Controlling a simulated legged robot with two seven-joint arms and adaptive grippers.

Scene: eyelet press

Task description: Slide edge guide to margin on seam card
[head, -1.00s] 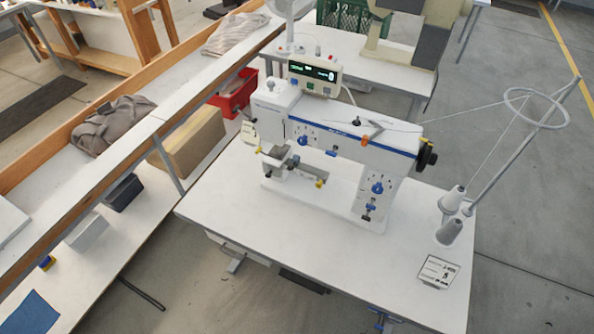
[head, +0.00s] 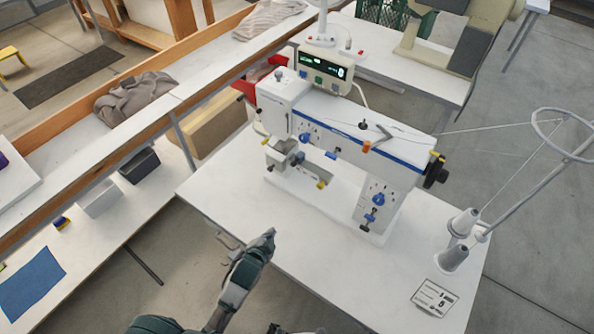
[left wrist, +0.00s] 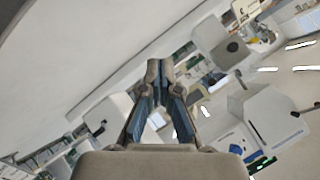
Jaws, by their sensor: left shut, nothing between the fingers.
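The white sewing machine (head: 345,135) stands on a white table. At its left end, under the head, is a small metal assembly (head: 292,157) with a yellow knob (head: 321,184); the edge guide seems to be part of it, but is too small to make out clearly. A printed card (head: 435,297), apparently the seam card, lies at the table's right front; its small print is unreadable. My left gripper (head: 268,236) is shut and empty, over the table's front left edge, well short of the machine. Its closed fingers show in the left wrist view (left wrist: 159,70). My right gripper is out of view.
Thread cones (head: 458,238) and a thread stand with a ring (head: 563,135) are at the table's right. A display box (head: 325,70) stands behind the machine. A long wooden-edged bench (head: 150,120) runs along the left. The table's front middle is clear.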

